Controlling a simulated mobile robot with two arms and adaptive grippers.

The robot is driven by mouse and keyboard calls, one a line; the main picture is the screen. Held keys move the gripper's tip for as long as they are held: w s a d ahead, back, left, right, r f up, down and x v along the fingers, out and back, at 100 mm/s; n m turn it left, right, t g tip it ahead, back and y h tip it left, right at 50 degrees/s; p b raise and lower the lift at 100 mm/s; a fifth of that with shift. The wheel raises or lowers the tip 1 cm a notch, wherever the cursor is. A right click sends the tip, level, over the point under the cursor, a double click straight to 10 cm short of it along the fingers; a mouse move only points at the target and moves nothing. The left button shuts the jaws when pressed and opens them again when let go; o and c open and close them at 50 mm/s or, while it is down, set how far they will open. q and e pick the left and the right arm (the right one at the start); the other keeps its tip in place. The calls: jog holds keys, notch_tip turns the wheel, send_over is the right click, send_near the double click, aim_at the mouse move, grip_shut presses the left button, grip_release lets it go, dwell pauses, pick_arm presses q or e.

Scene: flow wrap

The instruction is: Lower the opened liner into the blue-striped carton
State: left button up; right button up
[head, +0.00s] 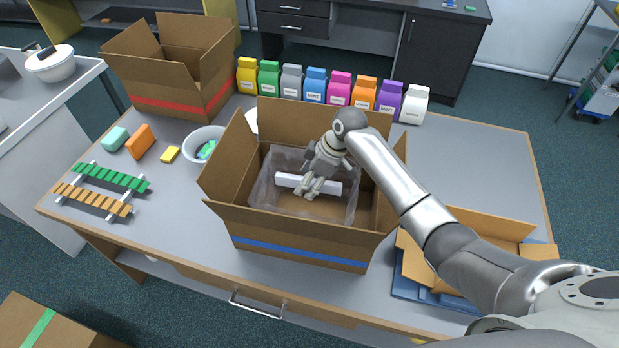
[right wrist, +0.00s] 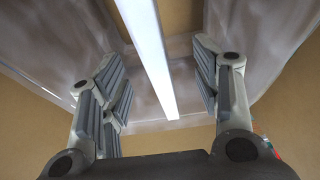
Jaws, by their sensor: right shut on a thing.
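The blue-striped carton (head: 300,253) stands on the table with its flaps up and its top open. The opened liner (head: 262,192) is clear film and sits within the carton's walls; I cannot tell whether it touches the floor. A white bar (head: 290,182) runs across the liner. My right gripper (head: 318,190) reaches down into the carton and is shut on the white bar. In the right wrist view, the bar (right wrist: 148,50) passes between the fingers (right wrist: 163,85), with liner film (right wrist: 75,45) on both sides. My left gripper is not in view.
A red-striped carton (head: 180,104) stands open at back left. Several coloured bags (head: 315,86) line the back. A white bowl (head: 202,138) is close to the carton's left. Flattened cardboard (head: 480,222) lies at right, below my arm. The back right of the table (head: 480,165) is clear.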

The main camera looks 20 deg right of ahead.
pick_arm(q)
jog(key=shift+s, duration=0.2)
pick_arm(e)
jog(key=o, duration=1)
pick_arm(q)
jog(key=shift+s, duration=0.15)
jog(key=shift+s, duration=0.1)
pick_arm(e)
jog(key=shift+r, duration=0.1)
jog(key=v, duration=1.2)
jog(key=shift+s, duration=0.1)
pick_arm(q)
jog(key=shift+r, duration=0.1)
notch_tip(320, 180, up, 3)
jog(key=p, duration=0.3)
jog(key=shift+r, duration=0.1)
pick_arm(e)
notch_tip(320, 180, up, 20)
